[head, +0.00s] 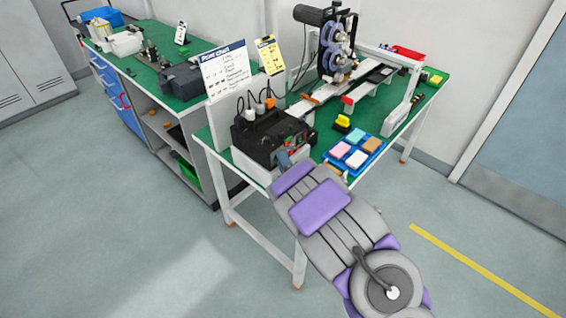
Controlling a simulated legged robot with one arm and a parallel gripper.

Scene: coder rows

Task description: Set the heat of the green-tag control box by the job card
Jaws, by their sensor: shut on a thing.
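A black control box (262,133) stands on a pale base at the front left corner of the near green-topped bench. Its front panel has small red and green marks, too small to read. My gripper (284,158) reaches up to the box's front face and is shut at a control there. My arm hides most of that control, and its setting cannot be read. A yellow card (270,56) and a larger white card (227,71) stand upright behind the box. Their small text cannot be read, and I cannot tell which is the job card.
Plugs with cables (258,108) rise behind the box. A blue tray (353,154) of coloured pads lies to its right, with a yellow-and-black item (343,122) nearby. A roller machine (337,50) stands at the back. The floor left of the bench is clear.

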